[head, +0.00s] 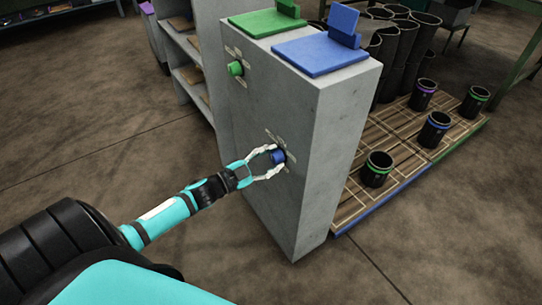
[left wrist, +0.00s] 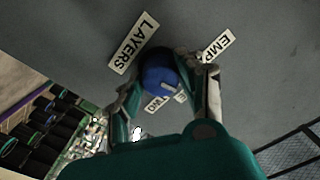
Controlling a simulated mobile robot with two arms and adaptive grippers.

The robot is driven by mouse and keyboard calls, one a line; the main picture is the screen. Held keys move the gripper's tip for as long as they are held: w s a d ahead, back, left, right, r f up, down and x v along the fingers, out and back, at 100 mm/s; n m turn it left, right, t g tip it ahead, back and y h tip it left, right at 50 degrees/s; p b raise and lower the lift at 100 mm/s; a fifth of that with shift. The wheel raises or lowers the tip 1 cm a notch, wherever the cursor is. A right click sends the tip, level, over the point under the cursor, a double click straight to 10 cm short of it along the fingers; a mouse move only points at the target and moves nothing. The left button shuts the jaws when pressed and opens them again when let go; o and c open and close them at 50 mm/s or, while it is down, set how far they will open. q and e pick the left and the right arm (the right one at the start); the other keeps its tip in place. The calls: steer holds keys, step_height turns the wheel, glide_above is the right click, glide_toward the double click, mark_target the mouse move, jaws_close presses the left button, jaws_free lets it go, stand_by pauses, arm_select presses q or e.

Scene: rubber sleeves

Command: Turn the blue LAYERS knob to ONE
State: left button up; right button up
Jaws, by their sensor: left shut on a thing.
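The blue knob (head: 278,156) is on the side face of a grey concrete block (head: 325,150), low down. My left gripper (head: 272,162) reaches it from the left, its two fingers shut on the knob's sides. In the left wrist view the blue knob (left wrist: 160,78) sits between the fingers of my left gripper (left wrist: 163,90). A white LAYERS label (left wrist: 133,43) is at its upper left. A label starting with EMP (left wrist: 217,45) is at its upper right, and small labels below it are partly hidden. Which label the knob points to cannot be told. My right gripper is not in view.
A green knob (head: 235,68) is higher on the same face. Green (head: 265,22) and blue (head: 320,54) plates lie on top of the block. A slatted pallet (head: 400,150) with black sleeves stands to the right. Shelves (head: 188,60) are behind; the floor at front left is clear.

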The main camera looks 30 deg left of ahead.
arm_select(q)
steer(key=shift+m, duration=1.2)
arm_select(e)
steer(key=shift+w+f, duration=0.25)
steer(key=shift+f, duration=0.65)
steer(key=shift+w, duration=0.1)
arm_select(q)
steer(key=o, duration=1.2)
steer(key=shift+c, duration=0.2)
steer(key=shift+s, duration=0.1)
steer(key=v, duration=1.1)
steer(key=shift+s+a, duration=0.2)
steer(key=shift+s, duration=0.15)
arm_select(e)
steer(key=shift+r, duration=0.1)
arm_select(q)
steer(key=shift+f, duration=0.1)
